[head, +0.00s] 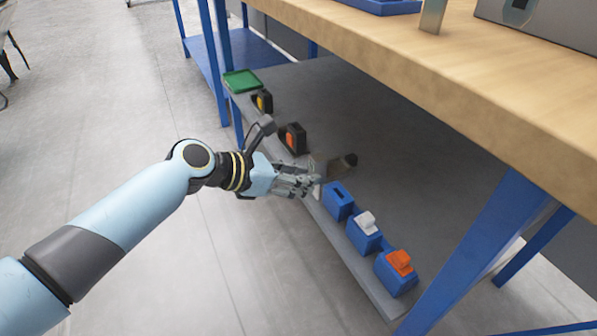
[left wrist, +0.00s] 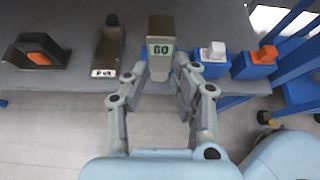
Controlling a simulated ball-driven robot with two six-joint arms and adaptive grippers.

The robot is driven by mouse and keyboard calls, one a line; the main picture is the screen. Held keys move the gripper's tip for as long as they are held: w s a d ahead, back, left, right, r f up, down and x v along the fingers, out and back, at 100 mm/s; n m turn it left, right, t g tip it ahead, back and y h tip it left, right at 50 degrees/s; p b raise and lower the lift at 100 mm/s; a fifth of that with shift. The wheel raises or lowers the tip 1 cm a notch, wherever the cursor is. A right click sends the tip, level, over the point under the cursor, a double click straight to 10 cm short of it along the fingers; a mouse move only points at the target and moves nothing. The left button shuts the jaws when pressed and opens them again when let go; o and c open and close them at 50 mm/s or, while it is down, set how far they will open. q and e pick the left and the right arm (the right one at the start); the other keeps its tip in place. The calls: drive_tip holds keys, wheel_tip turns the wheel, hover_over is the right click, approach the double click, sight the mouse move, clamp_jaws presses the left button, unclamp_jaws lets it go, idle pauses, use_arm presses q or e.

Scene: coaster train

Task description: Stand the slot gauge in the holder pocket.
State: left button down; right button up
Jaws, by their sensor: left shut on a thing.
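The slot gauge (left wrist: 159,30) is a tan-grey block with a pale label reading "GO". My left gripper (left wrist: 160,77) is shut on its near end in the left wrist view. In the head view my left gripper (head: 312,189) is at the shelf's front edge, and the gauge is hard to make out there. The holder, a blue block (head: 338,202) with a dark empty slot in its top, stands just right of my left fingertips. In the left wrist view the gauge and fingers mostly hide this holder. My right gripper is not in view.
Blue blocks with a white piece (head: 366,222) and an orange piece (head: 399,262) stand right of the holder. A narrow open tray (left wrist: 108,50) and an orange-black tape measure (head: 293,138) are on the other side. The wooden tabletop (head: 480,70) overhangs the shelf.

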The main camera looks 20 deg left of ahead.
use_arm(q)
drive_tip(key=shift+r, duration=0.1)
drive_tip(key=w+d+f+p, duration=0.1)
drive_tip(key=w+d, duration=0.2)
drive_tip(key=w, duration=0.2)
drive_tip(key=shift+d, duration=0.35)
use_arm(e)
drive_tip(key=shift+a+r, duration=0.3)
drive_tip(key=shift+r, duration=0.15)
use_arm(q)
drive_tip(key=shift+p, duration=0.5)
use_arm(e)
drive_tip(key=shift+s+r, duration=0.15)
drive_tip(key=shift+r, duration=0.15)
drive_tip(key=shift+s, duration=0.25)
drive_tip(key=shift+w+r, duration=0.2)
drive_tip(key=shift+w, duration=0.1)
